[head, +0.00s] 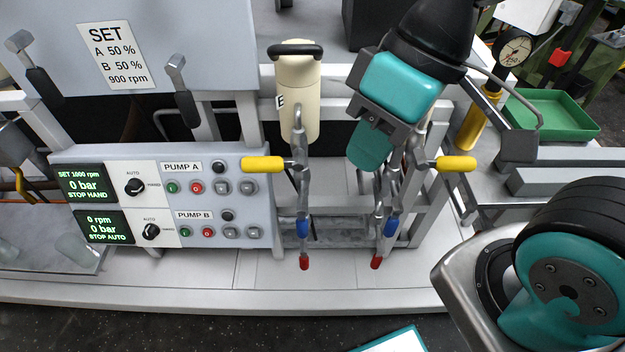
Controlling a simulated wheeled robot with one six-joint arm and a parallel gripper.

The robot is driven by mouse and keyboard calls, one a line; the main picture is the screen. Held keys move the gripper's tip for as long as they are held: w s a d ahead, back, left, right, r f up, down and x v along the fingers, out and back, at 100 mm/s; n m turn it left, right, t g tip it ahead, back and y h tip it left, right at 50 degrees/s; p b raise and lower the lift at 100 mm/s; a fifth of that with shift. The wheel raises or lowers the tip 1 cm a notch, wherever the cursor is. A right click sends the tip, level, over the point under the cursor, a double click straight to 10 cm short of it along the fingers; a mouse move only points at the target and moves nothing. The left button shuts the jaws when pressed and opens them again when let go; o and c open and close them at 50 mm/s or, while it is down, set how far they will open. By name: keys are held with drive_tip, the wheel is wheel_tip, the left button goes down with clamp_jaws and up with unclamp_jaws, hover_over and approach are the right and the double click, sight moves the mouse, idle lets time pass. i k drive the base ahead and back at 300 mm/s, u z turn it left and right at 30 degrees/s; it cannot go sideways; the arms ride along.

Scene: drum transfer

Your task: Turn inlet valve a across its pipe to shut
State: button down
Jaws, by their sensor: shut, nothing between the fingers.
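Two pipe stands with lever valves show in the head view. The left one has a yellow handle (262,163) pointing out sideways to the left, with a blue handle (303,227) and a red handle (304,263) below. The right one has a yellow handle (455,163) pointing out to the right, with a blue handle (392,227) and a red handle (376,262) below. I see no label telling which is inlet valve a. My gripper (369,148) is shut and empty, in front of the right stand's upper part, partly hiding its pipes.
The pump panel (215,222) stands left of the pipes, showing 0 bar on both screens. A cream canister (298,90) stands behind the left stand. A pressure gauge (514,48) and a green tray (555,112) are at the right. A pale ledge (240,297) runs along the front.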

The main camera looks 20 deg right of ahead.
sight(391, 228)
drive_tip(key=u, duration=1.5)
drive_tip(key=k, duration=0.4)
drive_tip(key=z, duration=1)
